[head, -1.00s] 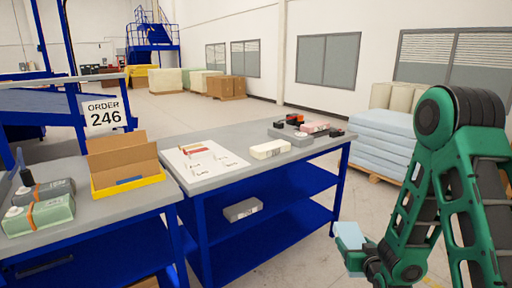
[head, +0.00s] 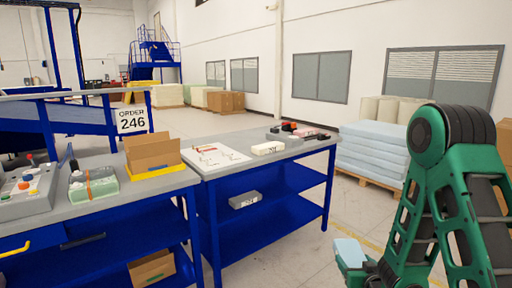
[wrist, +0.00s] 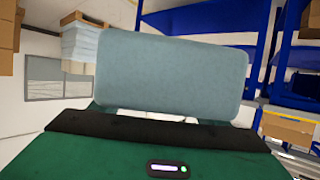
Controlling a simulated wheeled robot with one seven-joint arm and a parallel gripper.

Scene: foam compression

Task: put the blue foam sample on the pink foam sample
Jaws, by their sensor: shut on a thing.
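The blue foam sample (head: 348,252) is a pale blue block held in my gripper (head: 356,267), low at the right in the head view, out over the floor. In the wrist view the blue foam sample (wrist: 172,72) fills the upper middle, and my gripper is shut on it. A small pinkish block (head: 304,132), which looks like the pink foam sample, lies at the far right end of the right workbench, among dark items. It is small and partly unclear. My gripper is well apart from it, nearer to the camera.
The right workbench (head: 240,169) also bears a white sheet (head: 229,155) with small pieces and a cream block (head: 268,148). A grey block (head: 245,200) sits on its shelf. The left bench holds an open carton (head: 150,150). Pale blue slabs (head: 368,158) are stacked behind. Floor before the right bench is clear.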

